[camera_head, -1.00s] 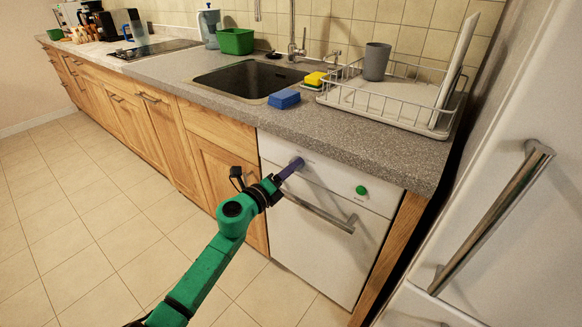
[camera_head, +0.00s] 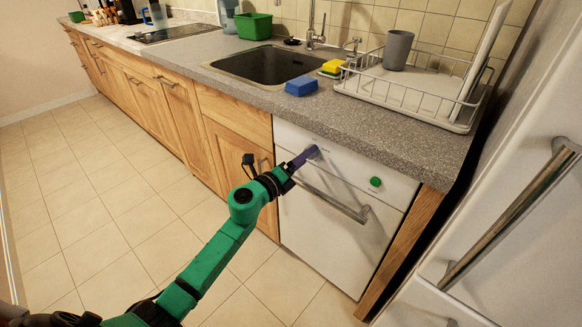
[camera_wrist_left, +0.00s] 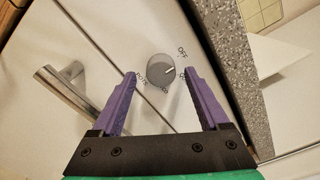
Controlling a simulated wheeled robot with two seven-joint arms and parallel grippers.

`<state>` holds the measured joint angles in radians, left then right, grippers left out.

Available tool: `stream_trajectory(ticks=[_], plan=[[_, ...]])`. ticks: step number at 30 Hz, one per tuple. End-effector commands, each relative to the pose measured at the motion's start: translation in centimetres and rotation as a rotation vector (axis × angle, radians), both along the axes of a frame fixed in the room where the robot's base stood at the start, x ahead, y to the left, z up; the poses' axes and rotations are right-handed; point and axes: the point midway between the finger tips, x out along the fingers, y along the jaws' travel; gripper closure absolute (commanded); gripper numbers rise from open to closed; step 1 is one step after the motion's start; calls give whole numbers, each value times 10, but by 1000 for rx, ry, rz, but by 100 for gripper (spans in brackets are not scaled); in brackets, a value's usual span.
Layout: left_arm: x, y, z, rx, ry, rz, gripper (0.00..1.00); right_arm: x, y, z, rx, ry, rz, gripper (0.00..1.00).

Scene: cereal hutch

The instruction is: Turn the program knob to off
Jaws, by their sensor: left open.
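The program knob (camera_wrist_left: 160,71) is a round grey knob on the white dishwasher front (camera_head: 335,225). In the left wrist view, printed labels surround it, with OFF at its upper right. A pale mark on the knob points right, between OFF and a lower label. My left gripper (camera_head: 313,152) has purple fingers and reaches the dishwasher's top panel. In the left wrist view, the left gripper (camera_wrist_left: 160,73) is open, with one finger on each side of the knob and visible gaps to both. The fingers hide the knob in the head view. My right gripper is not in view.
A metal bar handle (camera_head: 335,200) crosses the dishwasher below the panel. A green button (camera_head: 375,182) sits right of the knob. The grey countertop (camera_head: 400,143) overhangs above. A white fridge with a long handle (camera_head: 510,215) stands close on the right. The floor at left is clear.

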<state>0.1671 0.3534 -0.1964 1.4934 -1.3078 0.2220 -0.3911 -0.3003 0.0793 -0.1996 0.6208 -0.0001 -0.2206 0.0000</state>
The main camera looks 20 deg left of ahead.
Motion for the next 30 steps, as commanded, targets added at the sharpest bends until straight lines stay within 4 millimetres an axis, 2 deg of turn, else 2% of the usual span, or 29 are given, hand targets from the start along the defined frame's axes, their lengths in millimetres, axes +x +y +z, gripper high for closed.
stream_trajectory(ticks=[5,12,15,20,30], plan=[[-36,14,-2,2,3,0,22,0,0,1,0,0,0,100],[-99,38,-3,0,3,-2,22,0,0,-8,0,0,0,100],[-116,45,-3,-2,3,-1,22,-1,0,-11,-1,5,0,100],[-128,50,0,0,1,-2,22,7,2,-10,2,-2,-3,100],[-129,51,0,0,0,-1,22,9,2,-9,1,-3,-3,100]])
